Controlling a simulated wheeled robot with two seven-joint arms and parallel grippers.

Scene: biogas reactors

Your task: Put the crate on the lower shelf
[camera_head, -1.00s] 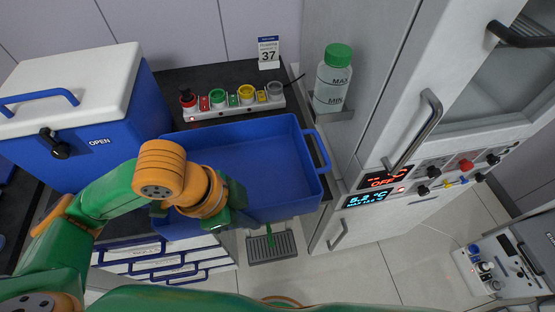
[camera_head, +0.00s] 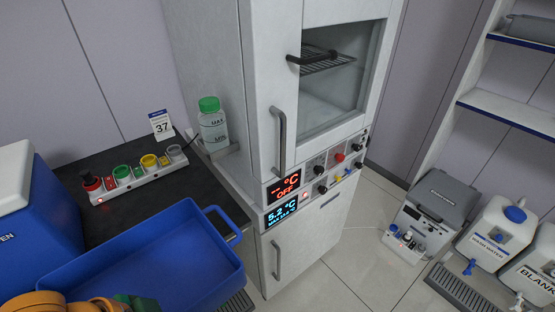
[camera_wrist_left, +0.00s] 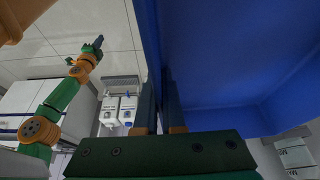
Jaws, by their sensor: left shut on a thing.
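The blue crate (camera_head: 150,262) is at the lower left of the head view, open side up, overlapping the dark counter's front edge. It looks empty where I see inside. My left gripper (camera_head: 132,303) is at its near wall, mostly cut off by the bottom edge. In the left wrist view my left gripper (camera_wrist_left: 164,108) is shut on the crate's wall, and the crate (camera_wrist_left: 225,60) fills the right side. My right gripper (camera_wrist_left: 85,52) shows small in that view, away from the crate; its jaws are unclear. A lower shelf (camera_head: 510,119) with a blue edge is at the far right.
An upper shelf (camera_head: 525,42) holds a grey object. A tall cabinet (camera_head: 265,120) with handles stands between crate and shelves. A grey machine (camera_head: 430,215) and white canisters (camera_head: 497,235) stand below the shelves. A bottle (camera_head: 212,128) and button strip (camera_head: 135,175) are behind the crate.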

